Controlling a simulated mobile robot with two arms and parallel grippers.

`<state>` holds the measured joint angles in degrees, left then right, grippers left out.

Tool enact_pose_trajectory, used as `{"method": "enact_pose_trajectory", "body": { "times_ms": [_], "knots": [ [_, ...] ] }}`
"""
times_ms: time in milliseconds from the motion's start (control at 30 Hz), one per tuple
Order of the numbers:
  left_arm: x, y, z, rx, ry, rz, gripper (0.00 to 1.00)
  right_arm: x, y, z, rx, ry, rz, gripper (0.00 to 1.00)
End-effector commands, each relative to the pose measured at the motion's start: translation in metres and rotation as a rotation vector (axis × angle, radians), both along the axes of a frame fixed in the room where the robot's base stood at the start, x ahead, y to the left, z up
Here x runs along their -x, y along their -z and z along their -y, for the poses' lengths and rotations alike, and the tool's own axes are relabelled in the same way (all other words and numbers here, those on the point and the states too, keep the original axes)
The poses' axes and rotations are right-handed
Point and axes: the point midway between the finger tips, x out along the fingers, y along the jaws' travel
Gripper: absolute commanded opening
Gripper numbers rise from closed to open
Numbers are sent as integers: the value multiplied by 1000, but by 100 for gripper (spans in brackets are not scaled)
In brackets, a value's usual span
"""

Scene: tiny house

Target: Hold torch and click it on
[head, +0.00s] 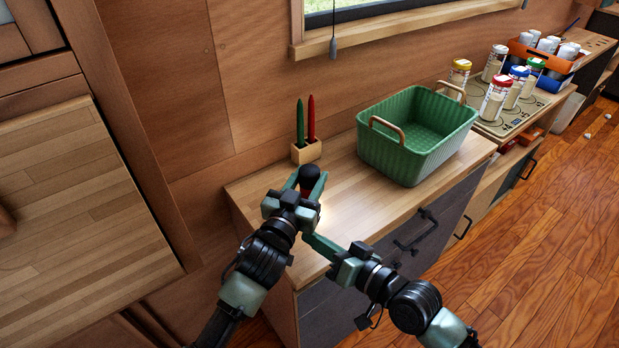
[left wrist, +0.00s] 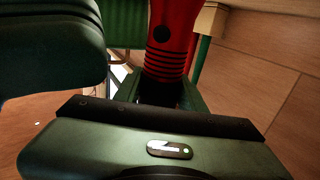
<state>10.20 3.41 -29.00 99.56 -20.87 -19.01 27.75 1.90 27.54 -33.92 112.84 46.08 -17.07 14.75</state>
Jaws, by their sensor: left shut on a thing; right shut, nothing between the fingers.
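The torch (head: 309,172) shows as a dark round end and a little red between the fingers of my left gripper (head: 310,183), which is shut on it above the wooden counter. In the left wrist view the torch (left wrist: 174,22) is red with dark ridges and a dark round button on its side. My right gripper (head: 308,240) is shut and empty. Its tip is just below my left gripper in the head view; I cannot tell if it touches the torch. A bright glow lies on the counter beside the left gripper.
A green basket (head: 410,158) stands on the counter (head: 352,205) to the right. A wooden holder (head: 306,152) with a green and a red pen stands behind the grippers. Several jars (head: 495,98) and an orange-blue crate (head: 545,62) are farther right. Drawers with dark handles are below.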

Motion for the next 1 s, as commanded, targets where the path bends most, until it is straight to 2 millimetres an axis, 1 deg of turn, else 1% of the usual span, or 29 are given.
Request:
{"method": "enact_pose_trajectory", "body": {
  "times_ms": [100,300,333,400,767,867,1000],
  "knots": [
    [0,0,0,0,0,0,0,4,0,0,1,1,0,0],
    [0,0,0,0,0,0,0,4,0,0,1,1,0,0],
    [0,0,0,0,0,0,48,4,0,0,1,1,0,0],
    [0,0,0,0,0,0,65,4,0,0,1,1,0,0],
    [2,0,-1,0,0,0,65,4,0,0,1,1,0,0],
    [11,1,-5,0,0,-2,65,4,0,0,1,1,0,0],
    [36,2,-14,0,0,-3,65,4,0,0,1,1,0,0]
  ]
}}
